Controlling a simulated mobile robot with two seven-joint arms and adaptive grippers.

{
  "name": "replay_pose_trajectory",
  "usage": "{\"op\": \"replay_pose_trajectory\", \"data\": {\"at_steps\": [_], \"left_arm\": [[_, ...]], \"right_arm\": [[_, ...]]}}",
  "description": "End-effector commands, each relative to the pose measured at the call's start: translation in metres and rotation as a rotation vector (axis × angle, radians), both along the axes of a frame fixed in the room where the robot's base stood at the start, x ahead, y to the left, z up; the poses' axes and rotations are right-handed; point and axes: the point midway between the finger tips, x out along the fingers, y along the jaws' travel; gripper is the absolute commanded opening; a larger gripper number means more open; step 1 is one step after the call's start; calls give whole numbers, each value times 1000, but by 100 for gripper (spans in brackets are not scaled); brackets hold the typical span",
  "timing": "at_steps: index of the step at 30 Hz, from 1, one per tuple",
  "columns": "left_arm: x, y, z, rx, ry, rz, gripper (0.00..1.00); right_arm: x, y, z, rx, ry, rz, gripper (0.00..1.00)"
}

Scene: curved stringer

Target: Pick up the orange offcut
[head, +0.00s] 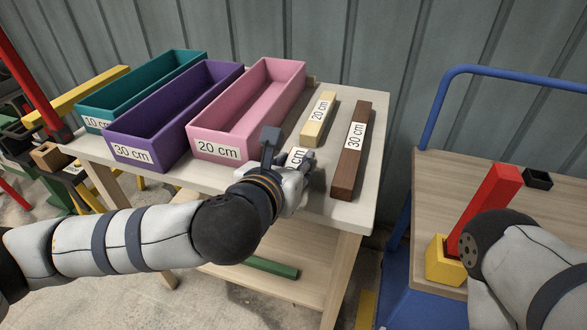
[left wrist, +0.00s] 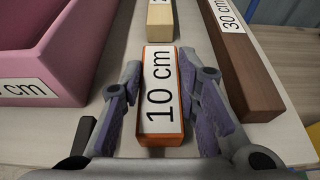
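The orange offcut (left wrist: 162,139) is a short block with a white "10 cm" label on top. It lies on the table, lengthwise between the two fingers of my left gripper (left wrist: 160,64) in the left wrist view. The fingers are spread, one on each side of it, with narrow gaps that look tighter near the tips. In the head view my left gripper (head: 290,150) is over the front of the table and hides most of the offcut; only part of its label shows. My right gripper is not in view.
A pale "20 cm" block (head: 314,128) and a dark brown "30 cm" block (head: 346,175) lie behind and right of the offcut. Pink (head: 215,139), purple (head: 125,140) and teal (head: 93,114) bins stand left. A blue-railed cart (head: 425,170) is at right.

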Motion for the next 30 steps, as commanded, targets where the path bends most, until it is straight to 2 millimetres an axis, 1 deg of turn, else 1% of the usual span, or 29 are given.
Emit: {"op": "replay_pose_trajectory", "data": {"at_steps": [8, 11, 14, 17, 18, 20, 21, 23, 24, 27, 30], "left_arm": [[0, 0, 1, 0, -1, 0, 1], [0, 0, 10, 0, -4, 1, 1], [1, 0, 29, 0, -8, 0, 1], [1, 0, 64, -1, -14, 0, 1], [1, 0, 82, -1, -16, -1, 1], [0, 0, 111, -2, -18, -1, 1], [0, 0, 130, -1, -18, 0, 1], [-1, 0, 158, -2, -18, -1, 1], [-1, 0, 175, -1, -17, 0, 1], [-1, 0, 212, 0, -15, 0, 1], [-1, 0, 242, -1, -11, 2, 1]], "right_arm": [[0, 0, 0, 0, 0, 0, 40], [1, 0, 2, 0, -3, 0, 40], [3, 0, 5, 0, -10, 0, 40], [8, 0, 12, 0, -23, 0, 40], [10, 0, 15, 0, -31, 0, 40], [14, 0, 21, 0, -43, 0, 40], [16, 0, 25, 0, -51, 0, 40], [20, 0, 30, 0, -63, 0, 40], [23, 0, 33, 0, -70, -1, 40], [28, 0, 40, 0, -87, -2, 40], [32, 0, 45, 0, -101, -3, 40]]}}
